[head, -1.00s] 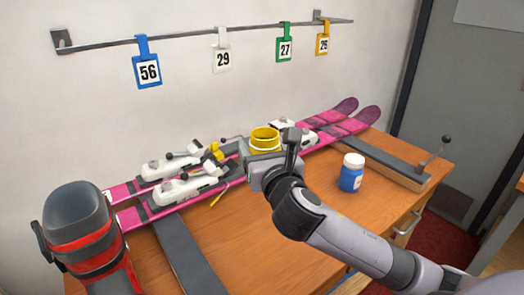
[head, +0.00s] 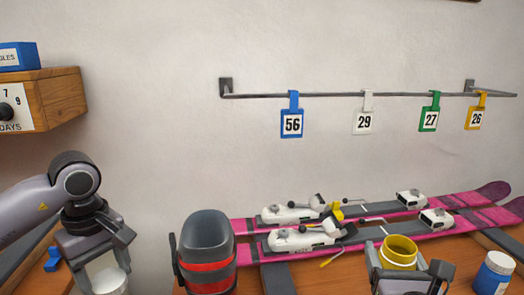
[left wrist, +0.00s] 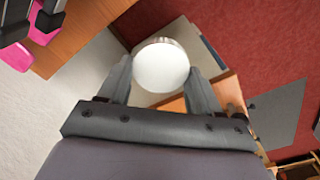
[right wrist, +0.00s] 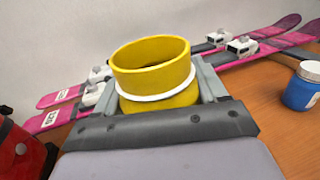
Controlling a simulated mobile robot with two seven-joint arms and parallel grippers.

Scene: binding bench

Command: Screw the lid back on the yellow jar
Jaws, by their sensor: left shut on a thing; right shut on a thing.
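The yellow jar (head: 399,252) is open at the top and has a white ring around its neck. My right gripper (head: 405,268) is shut around it, and the jar looks upright. In the right wrist view the jar (right wrist: 152,72) stands between both fingers, its mouth uncovered. My left gripper (head: 101,266) is at the far left of the head view, well apart from the jar. It is shut on a round white lid (left wrist: 162,66), whose flat face shows in the left wrist view. In the head view the lid (head: 108,281) is partly cut off by the lower edge.
Pink skis (head: 375,237) with white bindings lie along the bench behind the jar. A black and red boot (head: 208,250) stands between my two grippers. A blue jar with a white lid (head: 494,274) is at right. A wooden box (head: 58,97) is on the left wall.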

